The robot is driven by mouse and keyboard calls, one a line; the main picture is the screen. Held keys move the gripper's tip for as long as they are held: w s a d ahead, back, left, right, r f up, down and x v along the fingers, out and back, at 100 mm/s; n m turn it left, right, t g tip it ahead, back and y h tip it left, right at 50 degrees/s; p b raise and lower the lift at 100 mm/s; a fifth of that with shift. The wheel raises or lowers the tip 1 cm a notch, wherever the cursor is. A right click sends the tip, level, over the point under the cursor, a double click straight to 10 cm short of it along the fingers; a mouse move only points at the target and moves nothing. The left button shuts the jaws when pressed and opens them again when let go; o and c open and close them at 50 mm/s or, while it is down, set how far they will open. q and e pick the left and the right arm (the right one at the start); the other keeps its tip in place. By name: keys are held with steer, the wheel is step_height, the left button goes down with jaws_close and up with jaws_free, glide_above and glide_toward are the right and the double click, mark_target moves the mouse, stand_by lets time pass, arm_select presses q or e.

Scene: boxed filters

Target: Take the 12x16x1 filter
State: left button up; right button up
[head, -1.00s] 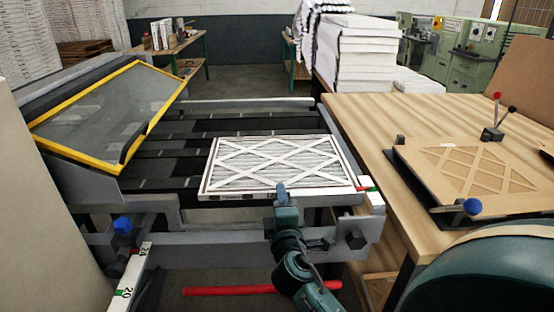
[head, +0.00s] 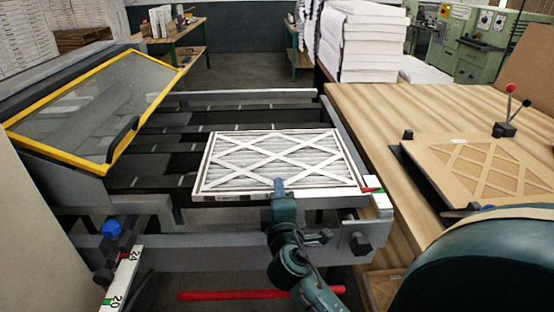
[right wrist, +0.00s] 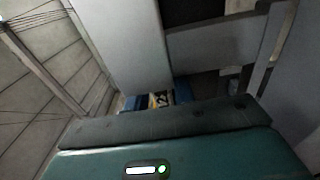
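The filter (head: 283,160), a pleated grey sheet in a white frame with diamond-shaped strips, lies flat at the near end of the black-slatted conveyor. My right gripper (head: 279,187) is at the middle of its near edge, with one blue finger over the frame's edge; the other finger is hidden in the head view. In the right wrist view, the blue fingers (right wrist: 156,101) are apart, with a pale label reading "2" between or beyond them. The gripper looks open; contact with the filter is unclear. My left gripper is not in view.
A yellow-framed screen (head: 95,105) stands tilted at left. A wooden table (head: 385,135) with a brown filter board (head: 500,170) is at right. A numbered ruler (head: 125,280) is at lower left. The conveyor (head: 165,170) is clear left of the filter.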

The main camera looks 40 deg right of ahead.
jaws_close()
